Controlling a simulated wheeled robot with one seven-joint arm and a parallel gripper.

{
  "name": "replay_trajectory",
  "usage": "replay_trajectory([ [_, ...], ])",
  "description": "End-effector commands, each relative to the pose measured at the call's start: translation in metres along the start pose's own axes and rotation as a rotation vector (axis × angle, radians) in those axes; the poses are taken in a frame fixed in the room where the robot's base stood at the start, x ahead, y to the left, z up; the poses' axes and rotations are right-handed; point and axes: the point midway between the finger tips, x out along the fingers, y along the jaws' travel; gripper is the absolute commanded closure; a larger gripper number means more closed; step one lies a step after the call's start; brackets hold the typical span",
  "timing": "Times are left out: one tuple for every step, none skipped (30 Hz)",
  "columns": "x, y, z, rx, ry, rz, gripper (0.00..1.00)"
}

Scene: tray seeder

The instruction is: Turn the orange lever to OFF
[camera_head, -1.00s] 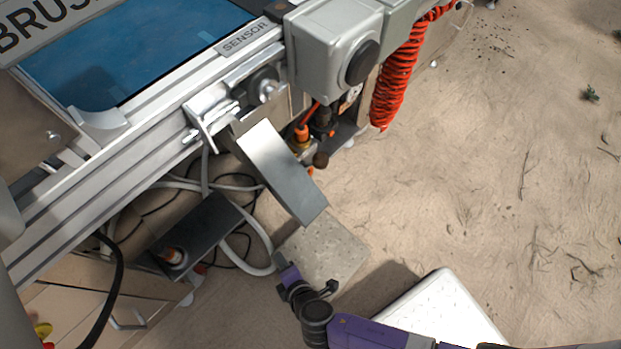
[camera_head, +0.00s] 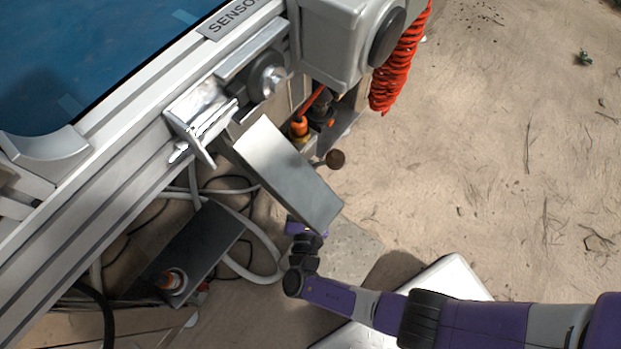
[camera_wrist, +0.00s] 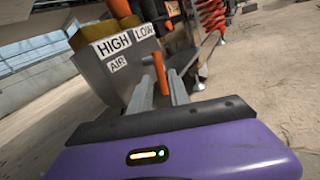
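The orange lever (camera_wrist: 160,74) shows in the wrist view as a short upright bar ahead of my gripper (camera_wrist: 159,82). My two grey fingers stand apart, one to each side of the lever in the picture. I cannot tell whether either finger touches it. In the head view, my purple wrist (camera_head: 304,228) is below the slanted metal plate (camera_head: 288,170), which hides my fingers. I cannot make out the lever surely in the head view. No OFF mark is readable.
A grey box with HIGH, LOW and AIR labels (camera_wrist: 118,44) stands left of the lever. A red coiled hose (camera_head: 396,70) hangs at the machine's side. A dark box (camera_head: 200,250) and loose cables lie under the frame. Open sandy ground is at the right.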

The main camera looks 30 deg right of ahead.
Motion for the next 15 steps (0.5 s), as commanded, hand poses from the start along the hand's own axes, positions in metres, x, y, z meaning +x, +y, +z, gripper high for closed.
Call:
replay_trajectory([
  [0.008, -0.002, -0.001, 0.001, 0.000, -0.005, 0.78],
  [0.012, -0.001, -0.001, 0.001, 0.000, -0.004, 0.78],
  [0.017, -0.001, -0.002, 0.001, 0.000, -0.003, 0.78],
  [0.020, -0.001, -0.002, 0.001, 0.001, -0.003, 0.78],
  [0.023, -0.001, -0.002, 0.001, 0.001, -0.003, 0.78],
  [0.026, -0.001, -0.001, 0.001, 0.000, -0.003, 0.78],
  [0.028, -0.001, -0.001, 0.001, 0.001, -0.002, 0.78],
  [0.029, -0.001, -0.001, 0.000, 0.001, -0.001, 0.78],
  [0.031, -0.001, -0.001, 0.000, 0.001, -0.001, 0.78],
  [0.032, 0.000, -0.001, 0.000, 0.001, -0.001, 0.78],
  [0.032, 0.000, -0.001, 0.000, 0.001, -0.001, 0.78],
  [0.033, 0.000, -0.001, 0.000, 0.002, 0.000, 0.78],
  [0.033, 0.000, -0.001, 0.000, 0.002, 0.000, 0.78],
  [0.033, 0.000, -0.001, 0.000, 0.002, 0.000, 0.78],
  [0.033, 0.000, 0.000, 0.001, 0.002, 0.000, 0.78],
])
